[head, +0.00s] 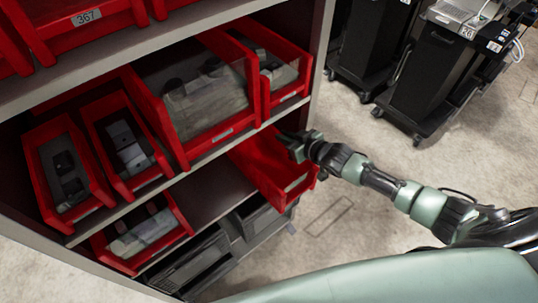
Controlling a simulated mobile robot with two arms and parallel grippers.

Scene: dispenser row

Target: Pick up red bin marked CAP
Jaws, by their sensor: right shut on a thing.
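A red bin (262,168) is at the right end of the lower shelf, tilted and sticking out past the shelf's front edge. Its visible inside looks empty. A pale label (296,183) is on its front, too small to read, so I cannot tell whether it says CAP. My right gripper (295,147) reaches in from the right and is shut on the bin's right-hand rim. The fingertips are partly hidden at the rim. My left gripper is not in view.
Several red bins with grey parts stand on the shelf above, including a large one (237,132). Another red bin (160,249) is lower left, near dark grey bins (190,262). Black carts (432,85) stand back right. The floor (345,120) between is clear.

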